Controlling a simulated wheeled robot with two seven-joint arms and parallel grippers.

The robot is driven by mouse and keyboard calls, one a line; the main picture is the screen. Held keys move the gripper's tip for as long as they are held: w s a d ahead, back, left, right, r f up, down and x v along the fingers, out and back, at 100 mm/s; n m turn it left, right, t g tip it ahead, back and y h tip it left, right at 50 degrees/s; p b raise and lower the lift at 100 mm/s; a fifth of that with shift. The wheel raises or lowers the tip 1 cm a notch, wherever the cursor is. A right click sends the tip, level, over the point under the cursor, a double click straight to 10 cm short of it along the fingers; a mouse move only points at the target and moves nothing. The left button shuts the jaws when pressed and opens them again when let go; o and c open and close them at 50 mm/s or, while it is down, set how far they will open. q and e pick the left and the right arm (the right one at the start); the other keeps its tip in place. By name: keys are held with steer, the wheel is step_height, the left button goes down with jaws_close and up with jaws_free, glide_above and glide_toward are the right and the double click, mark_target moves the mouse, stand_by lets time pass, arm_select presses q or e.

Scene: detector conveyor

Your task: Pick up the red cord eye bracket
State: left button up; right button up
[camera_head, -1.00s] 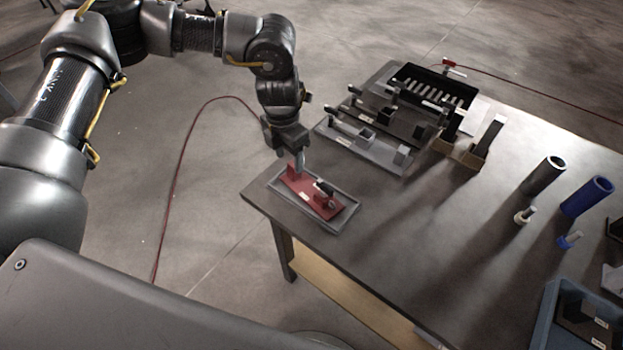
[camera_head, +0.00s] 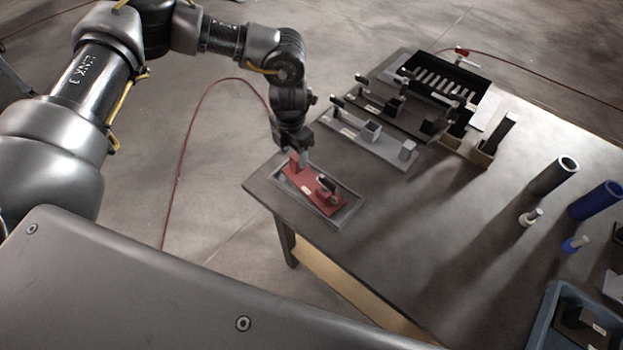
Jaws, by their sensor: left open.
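The red cord eye bracket (camera_head: 325,203) lies in a shallow grey tray (camera_head: 346,217) at the table's near left corner. It is a flat red plate with an upright red block at its far left end and a dark and silver part near its middle. My left gripper (camera_head: 300,160) points down at the upright block, with its fingertips at or just above it. The fingers are open. I cannot tell whether they touch the block, as the gripper partly hides it. My right gripper is not in view.
Grey and black fixtures (camera_head: 372,138) stand behind the tray, near my left gripper. Black and blue tubes (camera_head: 598,200) with small pegs stand at the right. A blue bin (camera_head: 545,318) is at the lower right. The table middle (camera_head: 440,220) is clear.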

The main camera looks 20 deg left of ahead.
mark_target(295, 157)
arm_select(q)
step_height(295, 157, down, 4)
steer(key=shift+d+r+p, duration=0.1)
steer(key=shift+r+p, duration=0.1)
steer(key=shift+p, duration=0.75)
steer(key=shift+w+f, duration=0.15)
steer(key=shift+f, duration=0.45)
jaws_close()
